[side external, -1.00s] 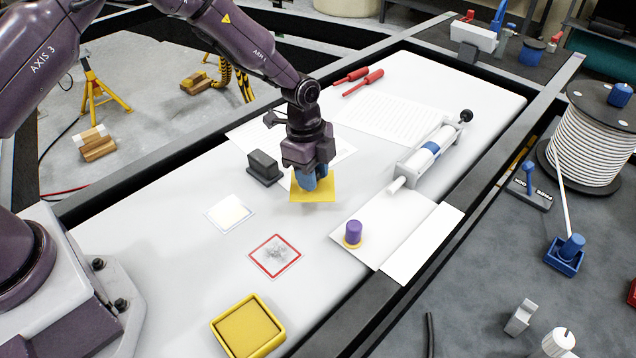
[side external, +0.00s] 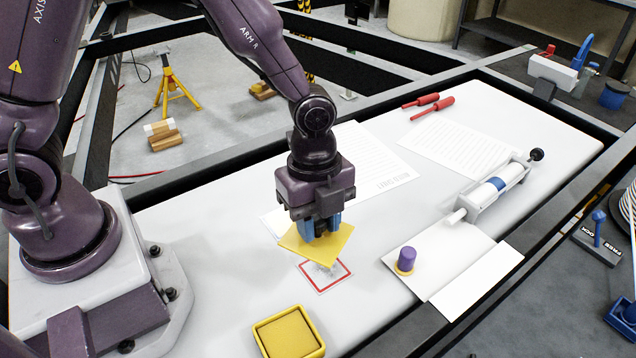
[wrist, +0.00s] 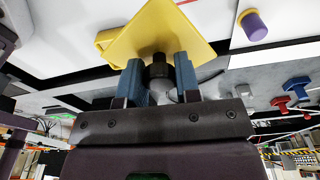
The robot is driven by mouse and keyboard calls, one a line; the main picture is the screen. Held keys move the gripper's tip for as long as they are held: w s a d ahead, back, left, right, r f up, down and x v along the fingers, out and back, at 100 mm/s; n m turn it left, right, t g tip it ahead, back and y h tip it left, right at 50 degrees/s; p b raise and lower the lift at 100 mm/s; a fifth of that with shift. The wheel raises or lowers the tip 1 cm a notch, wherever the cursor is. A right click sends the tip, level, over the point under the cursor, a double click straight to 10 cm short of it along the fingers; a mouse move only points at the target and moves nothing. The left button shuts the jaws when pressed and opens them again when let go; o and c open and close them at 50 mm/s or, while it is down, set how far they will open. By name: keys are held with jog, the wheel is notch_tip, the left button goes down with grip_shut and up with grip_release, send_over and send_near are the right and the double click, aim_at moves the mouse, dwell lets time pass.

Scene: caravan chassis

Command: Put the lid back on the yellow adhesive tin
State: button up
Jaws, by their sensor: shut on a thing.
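The yellow adhesive tin (side external: 289,334) stands open at the front of the white work surface, a square with a raised rim. Part of it also shows behind the lid in the wrist view (wrist: 109,45). My gripper (side external: 320,230) is shut on the yellow square lid (side external: 340,247). The wrist view shows its blue fingers (wrist: 158,72) around a dark knob on the lid (wrist: 160,30). The lid is held in the air, behind the tin, looking turned relative to it. It overlaps the red-bordered square in the side view.
The red-bordered square (side external: 334,280) lies between lid and tin. A purple cylinder (side external: 407,258) stands right on a white sheet (side external: 440,250). A syringe-like tool (side external: 490,190) and red-handled tools (side external: 432,108) lie farther back. The surface right of the tin is clear.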

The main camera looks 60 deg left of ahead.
jog(key=s+d+f+m+g, duration=0.1)
jog(key=s+d+f+m, duration=0.1)
jog(key=s+d+m, duration=0.6)
jog(key=shift+s+a+f+m+y, duration=0.15)
jog(key=shift+s+f+m, duration=0.2)
jog(key=shift+f+m, duration=0.55)
jog(key=shift+s+a+f+m+y, duration=0.15)
jog(key=shift+s+f+m, duration=0.3)
jog(key=shift+f, duration=0.8)
jog(key=shift+s+a+f+m+y, duration=0.1)
jog(key=shift+s+a+f+m, duration=0.15)
jog(key=shift+f+m, duration=0.7)
jog(key=shift+f, duration=0.25)
jog(key=o, duration=1.5)
jog(key=shift+r, duration=3.5)
